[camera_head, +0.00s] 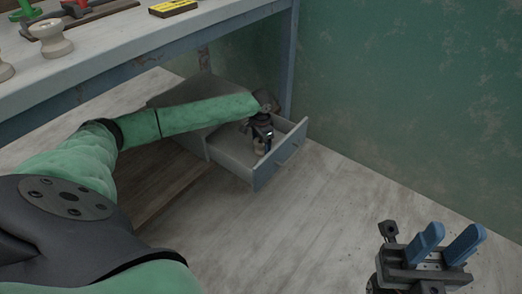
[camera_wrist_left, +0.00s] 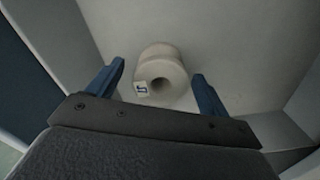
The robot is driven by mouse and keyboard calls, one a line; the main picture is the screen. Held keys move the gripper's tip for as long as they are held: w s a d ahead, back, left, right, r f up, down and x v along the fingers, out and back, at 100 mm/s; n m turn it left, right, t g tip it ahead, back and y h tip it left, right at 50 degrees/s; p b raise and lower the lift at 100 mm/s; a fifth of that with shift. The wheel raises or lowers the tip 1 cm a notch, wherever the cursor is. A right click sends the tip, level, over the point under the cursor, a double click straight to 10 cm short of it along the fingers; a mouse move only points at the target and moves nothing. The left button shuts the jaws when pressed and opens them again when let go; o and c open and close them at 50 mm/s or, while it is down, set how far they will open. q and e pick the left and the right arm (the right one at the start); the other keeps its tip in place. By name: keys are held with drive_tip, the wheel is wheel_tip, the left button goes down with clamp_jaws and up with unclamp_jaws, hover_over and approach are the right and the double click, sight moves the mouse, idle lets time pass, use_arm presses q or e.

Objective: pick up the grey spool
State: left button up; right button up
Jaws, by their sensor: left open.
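The grey spool (camera_wrist_left: 160,62) lies in the open drawer (camera_head: 235,167), with its round end and centre hole facing my wrist camera. It has a small white label with a dark mark on its lower left side. My left gripper (camera_head: 261,143) reaches down into the drawer. In the left wrist view my left gripper (camera_wrist_left: 158,75) is open, with one blue finger on either side of the spool and gaps between. I cannot tell how far the fingertips are above it. My right gripper (camera_head: 446,245) is open and empty, over the floor at the lower right.
The drawer's walls stand close around my left gripper. The workbench (camera_head: 120,48) is above, carrying a cream spool (camera_head: 51,38), another at the left edge, a yellow-topped block (camera_head: 173,8) and tools. The green wall (camera_head: 410,90) is behind. The floor (camera_head: 300,225) right of the drawer is clear.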

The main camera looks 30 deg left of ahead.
use_arm(q)
drive_tip(key=shift+f, duration=0.8)
drive_tip(key=c, duration=1.2)
drive_tip(key=shift+r, duration=0.15)
